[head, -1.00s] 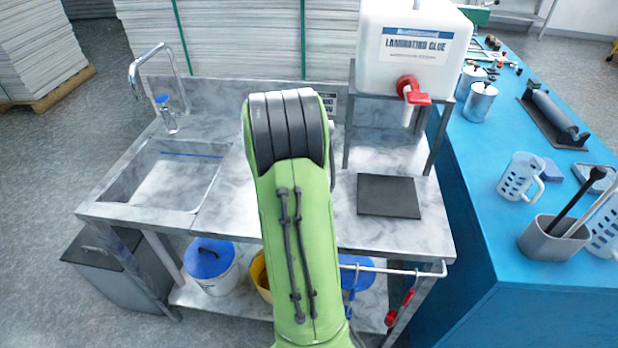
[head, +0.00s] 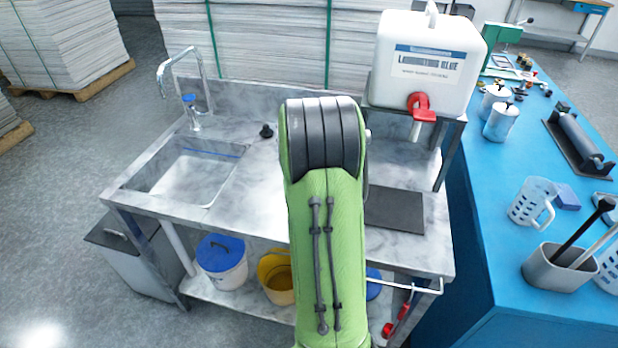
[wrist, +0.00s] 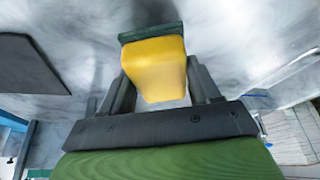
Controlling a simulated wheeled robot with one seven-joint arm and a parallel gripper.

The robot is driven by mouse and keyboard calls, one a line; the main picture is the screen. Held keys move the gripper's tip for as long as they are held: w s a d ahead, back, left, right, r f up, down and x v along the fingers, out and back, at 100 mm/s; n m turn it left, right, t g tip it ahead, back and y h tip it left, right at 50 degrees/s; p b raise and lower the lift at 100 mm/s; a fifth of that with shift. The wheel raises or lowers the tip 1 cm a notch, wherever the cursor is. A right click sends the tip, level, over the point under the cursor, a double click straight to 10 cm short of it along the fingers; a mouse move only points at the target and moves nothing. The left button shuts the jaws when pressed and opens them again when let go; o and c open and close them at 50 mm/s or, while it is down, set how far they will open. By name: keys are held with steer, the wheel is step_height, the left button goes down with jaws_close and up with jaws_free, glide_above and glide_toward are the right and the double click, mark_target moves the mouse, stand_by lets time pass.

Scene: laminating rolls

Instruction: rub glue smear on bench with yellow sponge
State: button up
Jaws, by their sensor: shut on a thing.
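The yellow sponge (wrist: 157,70), with a dark green layer on its far face, is between the two dark fingers of my gripper (wrist: 158,85) in the wrist view. My gripper is shut on it. The green side faces the marbled grey bench (wrist: 225,40); whether it touches the surface I cannot tell. In the head view my green arm hides the gripper and the sponge, and covers the middle of the bench (head: 255,185). I make out no glue smear in either current view; it may be hidden by the arm or sponge.
A sink (head: 185,178) with a tap is at the bench's left. A white glue container (head: 428,62) with a red tap stands on a raised stand at right, above a dark square plate (head: 394,208). A blue table (head: 500,240) adjoins on the right. Buckets sit below.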

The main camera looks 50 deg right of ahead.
steer(key=shift+s+d+r+p, duration=0.1)
steer(key=shift+r+p, duration=0.65)
steer(key=shift+r, duration=0.4)
steer(key=shift+s+r+p, duration=0.1)
steer(key=shift+r+p, duration=0.6)
steer(key=shift+r, duration=0.45)
